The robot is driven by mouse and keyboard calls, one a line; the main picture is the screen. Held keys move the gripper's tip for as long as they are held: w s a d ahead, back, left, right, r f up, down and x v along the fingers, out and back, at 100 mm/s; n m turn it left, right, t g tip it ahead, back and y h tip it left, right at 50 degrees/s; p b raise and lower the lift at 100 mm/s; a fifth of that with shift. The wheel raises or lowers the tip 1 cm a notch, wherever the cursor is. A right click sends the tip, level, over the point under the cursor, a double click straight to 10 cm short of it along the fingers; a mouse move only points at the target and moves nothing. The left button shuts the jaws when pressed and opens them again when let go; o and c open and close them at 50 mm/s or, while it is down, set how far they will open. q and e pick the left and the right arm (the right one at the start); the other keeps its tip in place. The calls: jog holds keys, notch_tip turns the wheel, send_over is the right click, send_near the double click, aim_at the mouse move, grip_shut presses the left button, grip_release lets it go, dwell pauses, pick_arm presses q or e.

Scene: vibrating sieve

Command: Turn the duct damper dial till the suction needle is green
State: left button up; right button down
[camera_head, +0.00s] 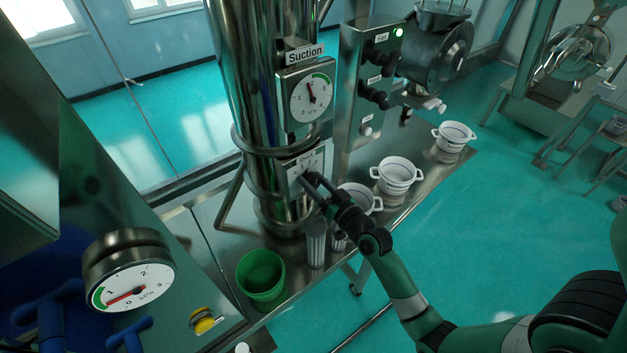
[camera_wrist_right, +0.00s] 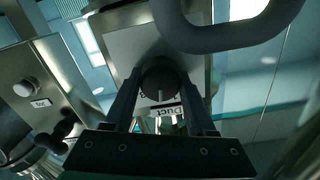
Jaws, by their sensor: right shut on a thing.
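The duct damper dial is a dark round knob (camera_wrist_right: 164,80) on a pale plate, with a light pointer mark. In the head view its labelled plate (camera_head: 317,158) sits on the steel duct, and the knob is mostly hidden by my gripper. My right gripper (camera_head: 309,183) is shut on the knob; the right wrist view shows one finger on each side of it. The suction gauge (camera_head: 312,98) hangs above the plate under a "Suction" sign. Its needle points nearly straight up, close to the left end of the green arc; I cannot tell whether it lies inside. My left gripper is out of view.
A steel bench carries white sieve bowls (camera_head: 396,175), a green cup (camera_head: 261,274) and metal cylinders below my right wrist. A control box (camera_head: 358,90) with knobs and a lit green lamp stands right of the duct. Another gauge (camera_head: 130,284) is at lower left.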

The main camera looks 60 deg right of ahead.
jog(key=shift+m, duration=0.5)
jog(key=shift+c, duration=1.1)
grip_release()
jog(key=shift+s, duration=0.15)
jog(key=b+v, duration=0.2)
jog(key=v, duration=0.9)
jog(key=shift+a+b, duration=0.2)
jog(key=shift+b, duration=0.15)
jog(key=shift+s, duration=0.1)
